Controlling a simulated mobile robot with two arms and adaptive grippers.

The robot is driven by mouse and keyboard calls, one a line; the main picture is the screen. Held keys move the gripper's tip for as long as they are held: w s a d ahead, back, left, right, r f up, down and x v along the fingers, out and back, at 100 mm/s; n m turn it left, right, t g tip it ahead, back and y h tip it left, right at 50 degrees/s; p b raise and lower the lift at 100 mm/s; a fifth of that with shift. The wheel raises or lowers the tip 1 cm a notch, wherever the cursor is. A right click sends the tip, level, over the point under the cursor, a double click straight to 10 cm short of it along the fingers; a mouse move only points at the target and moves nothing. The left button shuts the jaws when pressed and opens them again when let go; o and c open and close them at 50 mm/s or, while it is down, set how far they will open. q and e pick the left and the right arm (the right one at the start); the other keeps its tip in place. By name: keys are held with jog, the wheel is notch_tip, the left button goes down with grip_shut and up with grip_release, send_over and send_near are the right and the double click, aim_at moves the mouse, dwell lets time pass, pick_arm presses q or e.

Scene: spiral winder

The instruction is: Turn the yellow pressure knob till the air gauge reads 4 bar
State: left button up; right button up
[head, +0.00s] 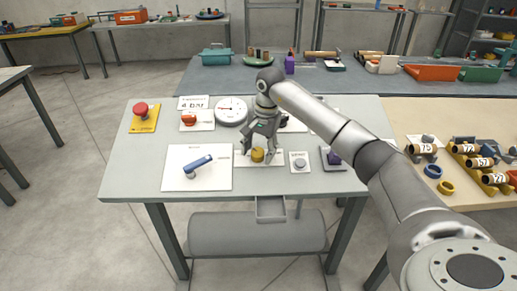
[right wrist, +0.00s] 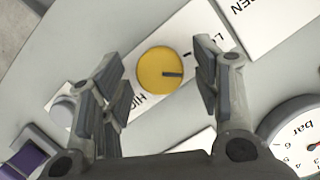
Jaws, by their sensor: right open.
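The yellow pressure knob (head: 257,155) sits on a white plate on the grey table in the head view. In the right wrist view the yellow knob (right wrist: 160,68) shows a dark pointer mark, with lettering at both ends of its plate (right wrist: 196,35). My right gripper (head: 259,147) is above the knob; in the wrist view its open fingers (right wrist: 158,85) stand on either side, apart from it. The round white air gauge (head: 231,110) is behind and left of the knob. Part of the gauge (right wrist: 300,140) shows in the wrist view; its reading is too small to tell. My left gripper is not seen.
A blue lever on a white plate (head: 180,178) lies left of the knob. A grey button (head: 299,162) and a purple object (head: 334,158) are to its right. A red button on a yellow base (head: 142,110) and a "4 bar" sign (head: 193,103) stand farther back.

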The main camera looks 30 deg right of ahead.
jog(key=c, duration=1)
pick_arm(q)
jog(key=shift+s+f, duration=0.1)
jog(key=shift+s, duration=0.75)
pick_arm(e)
jog(key=shift+c, duration=0.2)
